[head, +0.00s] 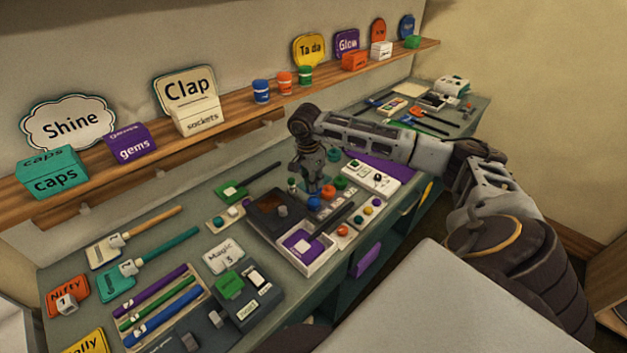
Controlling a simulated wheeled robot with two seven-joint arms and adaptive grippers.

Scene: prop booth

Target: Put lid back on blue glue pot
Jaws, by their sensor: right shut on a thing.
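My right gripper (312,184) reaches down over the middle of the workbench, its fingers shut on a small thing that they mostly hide. I cannot tell for sure whether it is the lid. A small round blue piece (313,203) sits just below the fingertips, beside a round red-orange piece (328,191) and a green one (340,183). The blue piece may be the glue pot or its lid; it is too small to tell, and so is whether the gripper touches it. My left gripper is not in view.
Brushes (160,250) and signs fill the left bench. The wall shelf (225,113) holds boxes and several small pots, including a blue one (261,92).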

